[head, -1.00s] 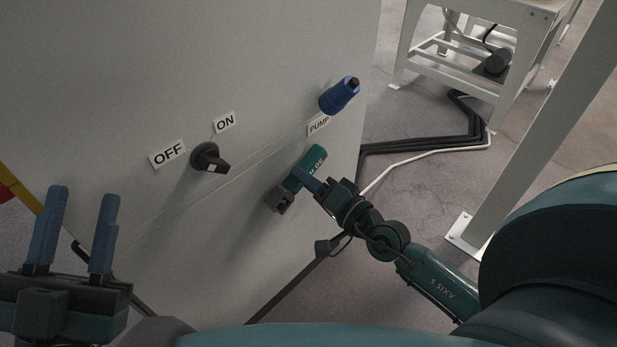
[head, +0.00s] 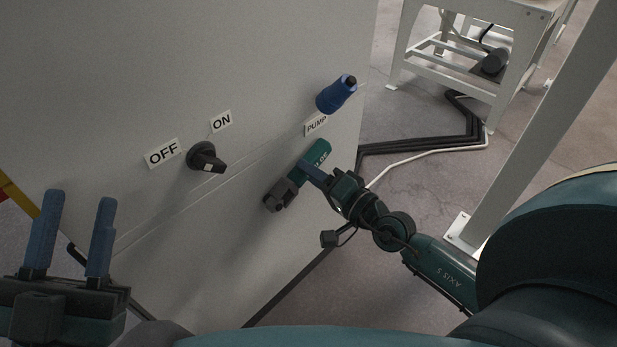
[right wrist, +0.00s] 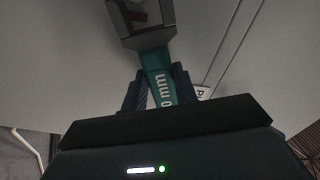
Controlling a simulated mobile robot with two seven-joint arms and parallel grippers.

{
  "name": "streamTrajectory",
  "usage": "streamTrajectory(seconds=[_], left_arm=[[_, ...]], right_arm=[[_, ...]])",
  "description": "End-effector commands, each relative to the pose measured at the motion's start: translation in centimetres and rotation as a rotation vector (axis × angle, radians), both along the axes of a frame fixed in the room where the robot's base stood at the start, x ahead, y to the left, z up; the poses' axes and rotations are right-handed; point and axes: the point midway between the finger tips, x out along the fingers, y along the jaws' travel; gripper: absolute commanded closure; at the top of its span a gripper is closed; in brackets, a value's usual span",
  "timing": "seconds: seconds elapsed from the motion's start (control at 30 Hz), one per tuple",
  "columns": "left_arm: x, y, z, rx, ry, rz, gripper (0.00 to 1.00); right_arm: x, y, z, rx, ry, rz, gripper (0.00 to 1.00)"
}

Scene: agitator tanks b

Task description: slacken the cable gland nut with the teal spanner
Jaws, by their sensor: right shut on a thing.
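The teal spanner (head: 319,153) has a teal handle with white lettering and a dark grey jaw head (head: 279,195). It slants in front of the grey cabinet, head to the lower left. My right gripper (head: 309,170) is shut on its handle. The right wrist view shows the handle (right wrist: 160,80) between the fingers and the jaw head (right wrist: 140,22) beyond. A blue fitting with a black tip (head: 337,95), perhaps the cable gland, juts from the cabinet above the PUMP label, apart from the spanner. I cannot make out its nut separately. My left gripper (head: 70,235) is open and empty at lower left.
The cabinet face (head: 200,60) carries a black rotary switch (head: 206,158) between OFF and ON labels. Black cables (head: 430,143) and a white one run along the floor to its right. A white frame stand (head: 470,60) and a slanted white post (head: 535,125) stand further right.

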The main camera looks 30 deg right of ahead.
Motion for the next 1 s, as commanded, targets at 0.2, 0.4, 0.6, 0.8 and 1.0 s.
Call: streamTrajectory(seconds=[0.2,0.4,0.6,0.8,1.0], left_arm=[[0.0,0.0,-0.2,0.000,0.000,0.000,0.64],[0.0,0.0,-0.3,0.000,0.000,0.000,0.64],[0.0,0.0,-0.5,0.000,0.000,0.000,0.64],[0.0,0.0,-0.6,0.000,0.000,0.000,0.64],[0.0,0.0,-0.5,0.000,0.000,0.000,0.64]], right_arm=[[0.3,-0.8,0.5,0.000,-0.003,0.000,1.00],[0.6,-1.5,0.7,0.000,-0.003,0.000,1.00],[0.8,-2.2,1.1,0.000,-0.004,-0.001,1.00],[1.0,-2.6,1.3,0.000,-0.003,0.000,1.00],[1.0,-2.6,1.3,0.001,-0.003,0.000,1.00]])
